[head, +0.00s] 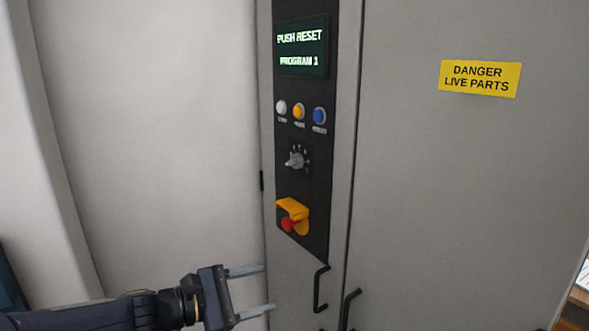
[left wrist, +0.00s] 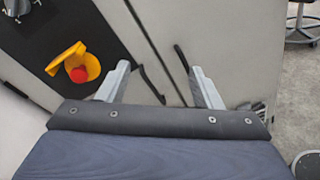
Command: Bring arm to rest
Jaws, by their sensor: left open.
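My left gripper (head: 262,289) comes in from the lower left in the head view. Its two fingers are apart and nothing is between them. It is beside the lower left edge of a grey control cabinet (head: 455,200), below the black control panel (head: 318,180). In the left wrist view the open fingers (left wrist: 166,88) point toward the cabinet doors and their dark handles (left wrist: 150,80). I cannot tell whether the fingers touch the cabinet. My right gripper is in neither view.
The panel has a screen (head: 301,48) reading "PUSH RESET PROGRAM 1", white, orange and blue buttons, a knob (head: 295,160) and a red stop button (head: 289,224) under a yellow guard (head: 293,208). A pale wall (head: 160,130) is left. A stool (left wrist: 302,25) stands on the floor at right.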

